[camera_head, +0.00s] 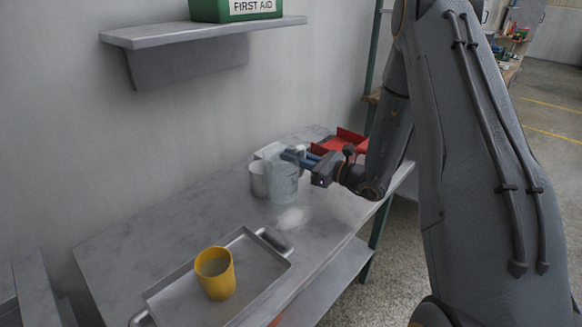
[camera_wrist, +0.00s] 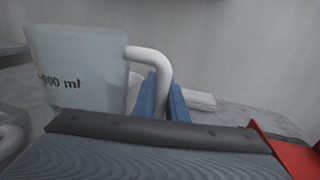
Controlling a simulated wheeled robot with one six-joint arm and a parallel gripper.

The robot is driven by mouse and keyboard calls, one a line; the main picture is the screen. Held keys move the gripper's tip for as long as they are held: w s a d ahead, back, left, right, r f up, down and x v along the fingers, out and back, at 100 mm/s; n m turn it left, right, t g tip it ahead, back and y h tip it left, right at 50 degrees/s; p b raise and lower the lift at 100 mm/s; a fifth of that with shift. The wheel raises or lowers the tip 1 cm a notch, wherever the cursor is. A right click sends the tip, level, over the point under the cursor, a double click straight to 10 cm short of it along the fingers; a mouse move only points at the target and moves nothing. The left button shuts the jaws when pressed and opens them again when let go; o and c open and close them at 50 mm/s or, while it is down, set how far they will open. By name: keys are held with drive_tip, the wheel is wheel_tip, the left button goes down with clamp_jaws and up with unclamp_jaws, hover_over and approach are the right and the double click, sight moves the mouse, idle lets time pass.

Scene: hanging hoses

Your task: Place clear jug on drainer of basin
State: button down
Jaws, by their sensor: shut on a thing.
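The clear jug (camera_head: 284,184) is a pale, see-through vessel near the back of the grey workbench, left of my gripper. In the wrist view, the jug (camera_wrist: 85,70) shows "00 ml" markings and a white curved handle (camera_wrist: 150,56). My gripper (camera_head: 293,157) reaches in from the right. Its blue fingers (camera_wrist: 164,98) are shut on the handle in the wrist view. The jug looks upright or nearly so. I cannot tell whether its base touches the bench. No basin or drainer can be made out for certain.
A metal tray (camera_head: 255,262) holding a yellow cup (camera_head: 215,273) lies at the front of the bench (camera_head: 130,250). A pale canister (camera_head: 258,179) stands beside the jug. A red bin (camera_head: 340,141) is behind my gripper. A wall shelf (camera_head: 205,32) holds a green first-aid box (camera_head: 235,9).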

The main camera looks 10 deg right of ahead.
sight(301, 172)
drive_tip(key=shift+f, duration=1.95)
drive_tip(key=shift+f, duration=0.1)
drive_tip(key=shift+f, duration=0.15)
drive_tip(key=c, duration=1.8)
unclamp_jaws()
